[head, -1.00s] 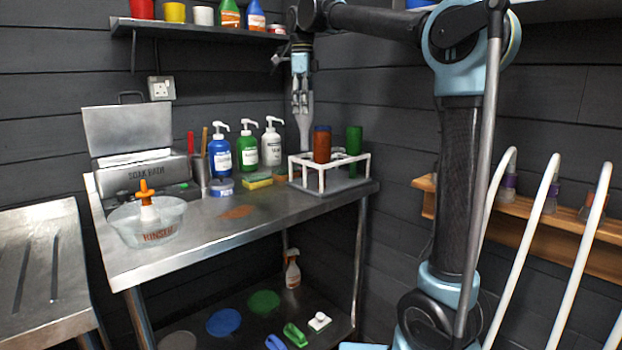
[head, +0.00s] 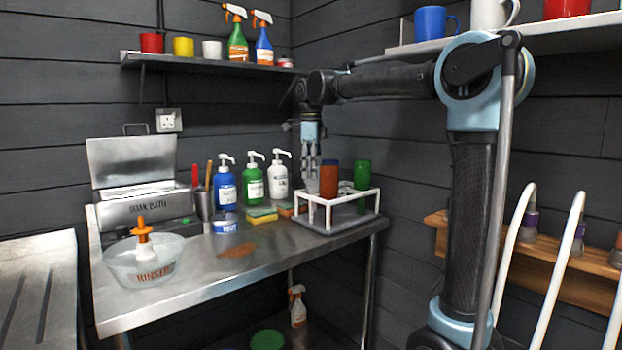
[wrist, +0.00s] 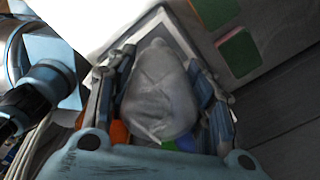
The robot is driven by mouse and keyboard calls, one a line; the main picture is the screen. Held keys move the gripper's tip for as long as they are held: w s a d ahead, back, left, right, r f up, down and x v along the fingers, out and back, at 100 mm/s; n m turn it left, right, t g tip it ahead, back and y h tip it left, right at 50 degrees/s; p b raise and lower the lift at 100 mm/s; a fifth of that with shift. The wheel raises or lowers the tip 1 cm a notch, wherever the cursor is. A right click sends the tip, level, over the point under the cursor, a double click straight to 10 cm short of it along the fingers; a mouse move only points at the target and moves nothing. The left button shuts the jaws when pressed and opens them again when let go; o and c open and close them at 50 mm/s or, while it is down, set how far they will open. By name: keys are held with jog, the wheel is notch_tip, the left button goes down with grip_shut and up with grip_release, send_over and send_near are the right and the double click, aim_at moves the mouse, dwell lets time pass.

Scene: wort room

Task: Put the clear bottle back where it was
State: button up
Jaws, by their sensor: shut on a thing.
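My gripper (head: 312,172) points down at the left part of the white-railed rack (head: 345,220) on the steel table. It is shut on the clear bottle (wrist: 160,90), which looks grey and see-through between the fingers in the wrist view. In the head view only a pale part of the clear bottle (head: 312,187) shows, low at the rack's left end. I cannot tell whether its base touches the rack floor. A brown bottle (head: 329,180) and a green bottle (head: 362,174) stand in the rack to the right of my gripper.
Sponges (head: 262,215) and white (head: 280,175), green (head: 254,180) and blue (head: 226,187) pump bottles stand left of the rack. A rinse bowl (head: 145,262) and soak bath (head: 140,205) are farther left. A shelf (head: 210,63) hangs above. The table's front middle is mostly clear.

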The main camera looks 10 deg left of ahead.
jog(key=shift+f, duration=1.15)
jog(key=o, duration=0.8)
jog(key=shift+c, duration=0.2)
notch_tip(320, 180, up, 12)
jog(key=shift+r, duration=0.1)
jog(key=shift+s, duration=0.1)
